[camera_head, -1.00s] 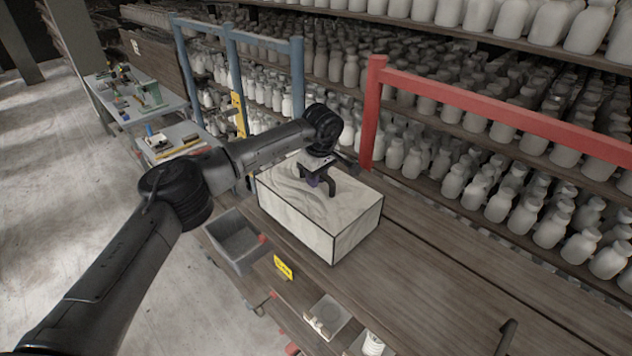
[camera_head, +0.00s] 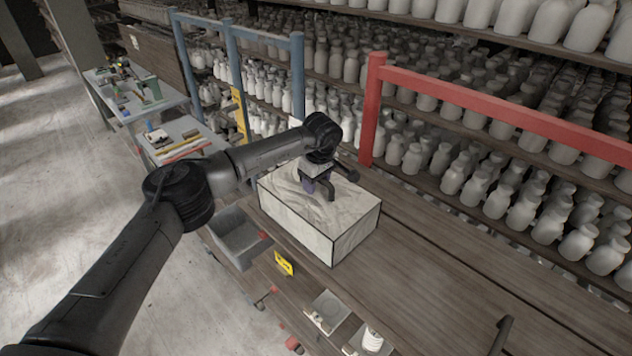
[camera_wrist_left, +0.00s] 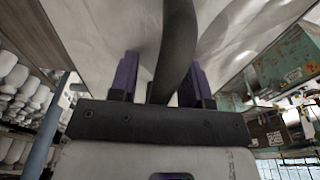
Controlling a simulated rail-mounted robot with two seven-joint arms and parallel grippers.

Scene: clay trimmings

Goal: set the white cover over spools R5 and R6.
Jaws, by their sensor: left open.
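The white cover (camera_head: 345,237) is a box with dark edges, standing on the wooden bench. A dark curved handle (camera_head: 329,190) rises from its top. My left gripper (camera_head: 318,184) is over the cover top at this handle. In the left wrist view, the handle (camera_wrist_left: 174,50) passes between the two purple fingers (camera_wrist_left: 158,80), which are open with gaps showing beside it. A white ribbed piece like a spool (camera_head: 373,338) is at the bench's front edge; I cannot read a label. R5 and R6 cannot be told apart here. My right gripper is not in view.
A red rail frame (camera_head: 372,110) and a blue frame (camera_head: 297,75) stand behind the bench, before shelves of pale bottles. The bench right of the cover is largely clear.

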